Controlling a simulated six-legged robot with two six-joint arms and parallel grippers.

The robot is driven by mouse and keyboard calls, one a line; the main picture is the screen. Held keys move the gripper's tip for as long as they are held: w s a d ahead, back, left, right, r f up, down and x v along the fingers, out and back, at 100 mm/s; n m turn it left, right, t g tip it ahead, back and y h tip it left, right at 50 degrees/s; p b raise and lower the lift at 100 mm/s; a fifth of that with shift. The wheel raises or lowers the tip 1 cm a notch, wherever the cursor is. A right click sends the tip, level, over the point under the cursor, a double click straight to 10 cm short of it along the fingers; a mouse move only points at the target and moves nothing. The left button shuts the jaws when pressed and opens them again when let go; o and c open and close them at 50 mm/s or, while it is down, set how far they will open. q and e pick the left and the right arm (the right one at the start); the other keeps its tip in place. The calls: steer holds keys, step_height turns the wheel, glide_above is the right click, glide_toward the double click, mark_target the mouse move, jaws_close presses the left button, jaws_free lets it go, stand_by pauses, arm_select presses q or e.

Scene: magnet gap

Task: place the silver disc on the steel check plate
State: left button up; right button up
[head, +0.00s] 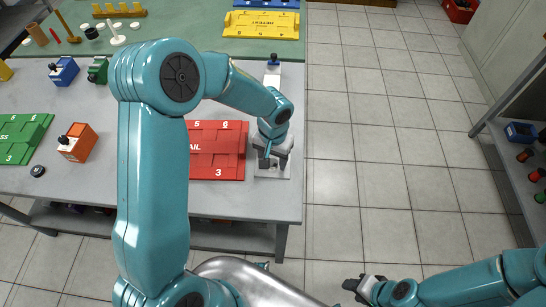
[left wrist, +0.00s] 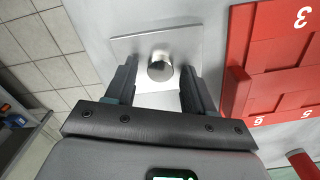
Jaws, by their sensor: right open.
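The silver disc (left wrist: 160,67) shows in the left wrist view over the bright steel check plate (left wrist: 128,43), and it appears to rest on it. The plate also shows in the head view (head: 272,172), near the right edge of the table. My left gripper (head: 270,155) points down over the plate and hides the disc there. In the left wrist view its fingers stand on either side of the disc with a gap at each side, so it is open. My right gripper (head: 357,285) is open and empty, low in the head view, away from the table.
A red tray (head: 230,150) marked FAIL lies just left of the plate. A green tray (head: 22,137), an orange box (head: 77,143) and a small black disc (head: 38,171) are further left. A yellow tray (head: 262,25) is at the back. Tiled floor (head: 370,130) lies clear at right.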

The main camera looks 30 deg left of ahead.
mark_target(273, 163)
arm_select(q)
steer(key=shift+r, duration=0.1)
step_height(273, 163, up, 12)
steer(key=shift+p, duration=0.45)
steer(key=shift+s, duration=0.1)
stand_by(0.6)
